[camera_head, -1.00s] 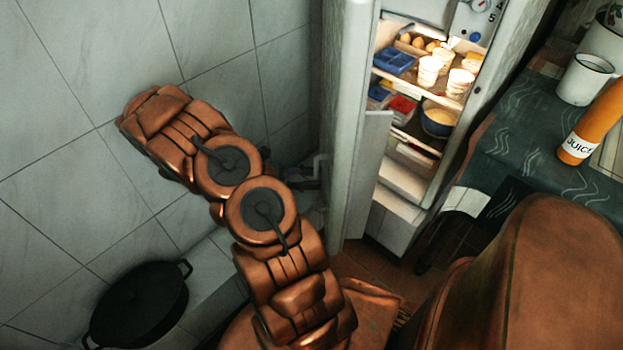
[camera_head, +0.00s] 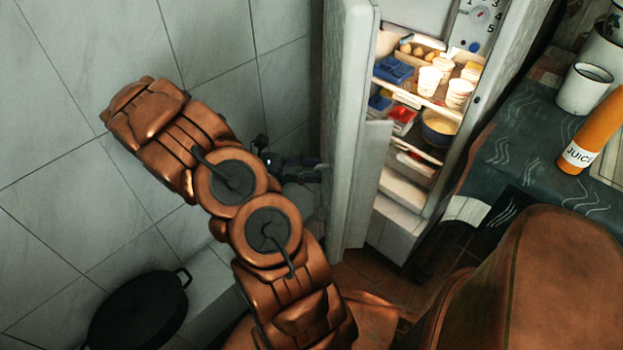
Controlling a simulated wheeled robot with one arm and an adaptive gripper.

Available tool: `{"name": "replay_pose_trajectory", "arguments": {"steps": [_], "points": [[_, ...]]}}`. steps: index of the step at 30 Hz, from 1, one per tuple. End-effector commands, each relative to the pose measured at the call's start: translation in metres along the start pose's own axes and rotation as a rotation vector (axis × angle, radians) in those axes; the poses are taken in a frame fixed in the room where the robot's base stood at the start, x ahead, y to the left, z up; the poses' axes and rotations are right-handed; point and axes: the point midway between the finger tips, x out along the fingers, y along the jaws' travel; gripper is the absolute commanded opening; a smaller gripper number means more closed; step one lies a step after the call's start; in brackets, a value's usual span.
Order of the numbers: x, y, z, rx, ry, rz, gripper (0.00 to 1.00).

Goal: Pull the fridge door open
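The fridge door (camera_head: 347,150) stands open at the centre, seen nearly edge-on, with its inner shelf side facing right. The lit fridge interior (camera_head: 420,110) shows to the right of the door. My copper arm comes up from the bottom and bends at the left. My gripper (camera_head: 300,165), small and dark, shows partly behind the arm, on the outer left side of the door. Its fingertips are close to the door, but I cannot tell whether they touch it or are open. The door handle cannot be made out.
Fridge shelves hold white cups (camera_head: 429,80), a blue carton (camera_head: 394,70) and a bowl (camera_head: 438,128). A dark pot (camera_head: 138,312) stands at lower left by the tiled wall (camera_head: 80,110). At right, a counter (camera_head: 520,135) bears a white mug (camera_head: 585,92) and a juice bottle (camera_head: 590,135).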

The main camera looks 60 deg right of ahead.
Motion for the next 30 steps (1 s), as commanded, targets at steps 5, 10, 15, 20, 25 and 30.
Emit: {"name": "replay_pose_trajectory", "arguments": {"steps": [5,10,15,20,25,30], "points": [[0.0,0.0,0.02,0.001,0.001,0.001,0.39],[0.0,0.0,0.031,0.0,0.0,0.001,0.39],[0.0,0.0,0.034,-0.001,-0.002,0.0,0.39],[0.0,0.0,0.034,-0.002,-0.002,0.0,0.39],[-0.001,-0.001,0.035,0.002,0.004,-0.001,0.25],[-0.004,-0.012,0.039,0.035,0.05,-0.01,0.08]]}}
